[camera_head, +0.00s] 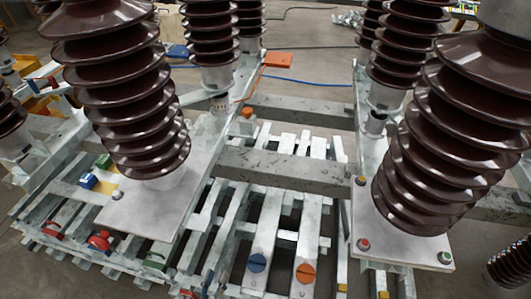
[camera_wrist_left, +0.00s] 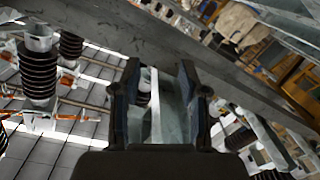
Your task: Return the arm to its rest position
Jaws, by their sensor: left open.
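My left gripper (camera_wrist_left: 158,78) shows in the left wrist view as two dark fingers standing apart, one on each side of the middle. Nothing is held between them; a pale metal bar (camera_wrist_left: 157,112) shows in the gap behind. I cannot make out either gripper clearly in the head view. The right gripper is not seen in either view.
Brown ribbed insulators (camera_head: 125,95) and (camera_head: 450,150) stand on pale metal frames at left and right. A grey crossbeam (camera_head: 285,170) spans between them. Blue (camera_head: 257,262) and orange (camera_head: 305,272) knobs sit low in front. In the wrist view a grey beam (camera_wrist_left: 110,25) crosses above the fingers.

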